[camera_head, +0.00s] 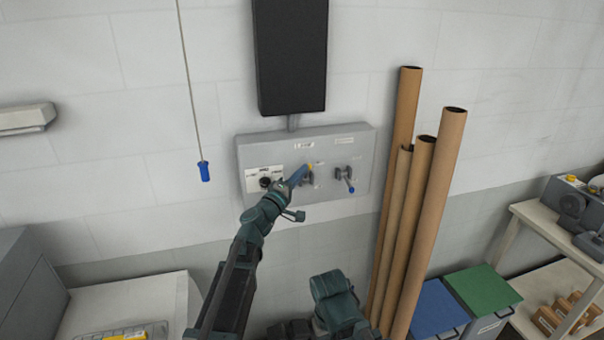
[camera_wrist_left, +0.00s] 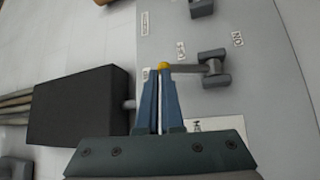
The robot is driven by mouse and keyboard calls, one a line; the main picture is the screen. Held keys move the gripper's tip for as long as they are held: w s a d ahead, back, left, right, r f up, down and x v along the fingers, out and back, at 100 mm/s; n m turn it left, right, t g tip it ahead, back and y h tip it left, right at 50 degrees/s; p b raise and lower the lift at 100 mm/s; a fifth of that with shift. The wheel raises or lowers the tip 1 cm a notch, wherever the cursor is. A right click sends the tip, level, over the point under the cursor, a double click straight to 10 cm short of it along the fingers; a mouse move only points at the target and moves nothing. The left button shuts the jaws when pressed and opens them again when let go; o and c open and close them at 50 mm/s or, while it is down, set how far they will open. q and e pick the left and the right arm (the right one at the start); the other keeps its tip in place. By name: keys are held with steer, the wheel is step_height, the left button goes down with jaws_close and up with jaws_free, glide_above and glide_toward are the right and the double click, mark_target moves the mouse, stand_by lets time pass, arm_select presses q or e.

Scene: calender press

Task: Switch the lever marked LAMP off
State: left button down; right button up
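The right lever has a blue knob (camera_head: 351,189) and points down. My right gripper is out of view.
A dark rotary knob (camera_head: 265,182) is at the panel's left. A cord with a blue pull (camera_head: 204,171) hangs left of the panel. Tall cardboard tubes (camera_head: 440,190) stand close on the right. The black box (camera_head: 290,55) is above the panel.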

arm_select(q)
steer(key=r+b+v, duration=0.1)
steer(key=v, duration=1.2)
steer(key=s+d+f+m+g, duration=0.3)
steer(key=s+f+m+g, duration=0.15)
steer(key=f, duration=0.25)
steer(key=s+d+f+m+g, duration=0.4)
steer(key=s+f+g, duration=0.15)
steer(key=f, duration=0.25)
steer(key=s+a+f+m+g+y+b, duration=0.1)
steer(key=s+a+f+g+y, duration=0.6)
steer(key=s+a+f+y, duration=0.45)
steer(key=s+d+f+m+b, duration=0.4)
steer(key=s+d+f+b, duration=0.2)
steer(key=d+f+b, duration=0.1)
steer(key=shift+d+f+g, duration=0.25)
steer(key=shift+d+g, duration=0.15)
steer(key=shift+d, duration=0.4)
steer(key=shift+a, duration=0.1)
